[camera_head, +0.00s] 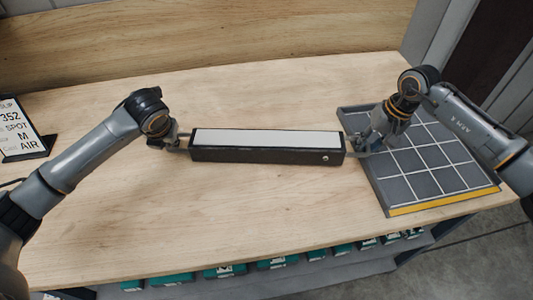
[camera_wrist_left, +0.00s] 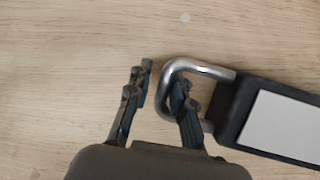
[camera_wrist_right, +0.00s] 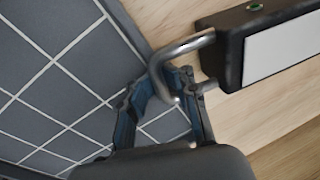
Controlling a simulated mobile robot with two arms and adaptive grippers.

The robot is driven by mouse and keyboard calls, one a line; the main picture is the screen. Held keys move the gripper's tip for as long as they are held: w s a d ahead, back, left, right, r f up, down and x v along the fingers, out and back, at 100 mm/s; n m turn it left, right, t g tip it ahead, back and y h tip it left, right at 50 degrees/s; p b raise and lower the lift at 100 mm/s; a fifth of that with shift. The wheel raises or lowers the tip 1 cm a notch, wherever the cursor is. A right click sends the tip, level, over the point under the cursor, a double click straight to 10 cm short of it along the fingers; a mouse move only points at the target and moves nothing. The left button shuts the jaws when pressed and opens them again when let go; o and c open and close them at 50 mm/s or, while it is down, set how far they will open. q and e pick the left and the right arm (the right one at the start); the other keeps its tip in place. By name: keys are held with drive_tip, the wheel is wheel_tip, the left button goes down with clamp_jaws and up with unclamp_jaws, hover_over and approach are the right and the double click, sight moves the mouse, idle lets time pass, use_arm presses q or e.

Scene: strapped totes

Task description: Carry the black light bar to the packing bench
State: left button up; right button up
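The black light bar (camera_head: 265,155), a long box with a pale top strip and a metal loop handle at each end, lies level over the wooden bench top (camera_head: 230,220). Whether it touches the wood is unclear. My left gripper (camera_head: 177,143) is at its left handle (camera_wrist_left: 163,90), one finger inside the loop and one outside; wood shows between the outer finger and the metal. My right gripper (camera_head: 362,143) straddles the right handle (camera_wrist_right: 165,80) likewise, its fingers apart. The bar's pale strip also shows in both wrist views.
A dark gridded mat (camera_head: 440,170) with a yellow front edge lies at the right, its edge near the bar's right end. A printed sign (camera_head: 20,130) stands at the far left. Teal boxes (camera_head: 225,271) sit below the front edge. Wood around the bar is clear.

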use_arm(q)
drive_tip(key=shift+o, duration=0.5)
drive_tip(key=shift+w+a+f, duration=0.15)
drive_tip(key=shift+f, duration=0.1)
use_arm(e)
drive_tip(key=shift+o, duration=0.8)
drive_tip(key=shift+s+a+f, duration=0.1)
drive_tip(key=shift+s+f, duration=0.1)
drive_tip(key=shift+f, duration=0.35)
drive_tip(key=shift+s+f, duration=0.2)
drive_tip(key=shift+f, duration=0.35)
use_arm(q)
drive_tip(key=shift+w+f, duration=0.15)
drive_tip(key=shift+w, duration=0.05)
use_arm(e)
drive_tip(key=shift+w+f+g, duration=0.1)
drive_tip(key=shift+w+g, duration=0.1)
drive_tip(key=shift+g, duration=0.1)
use_arm(q)
drive_tip(key=shift+d, duration=0.25)
use_arm(e)
drive_tip(key=shift+r, duration=0.2)
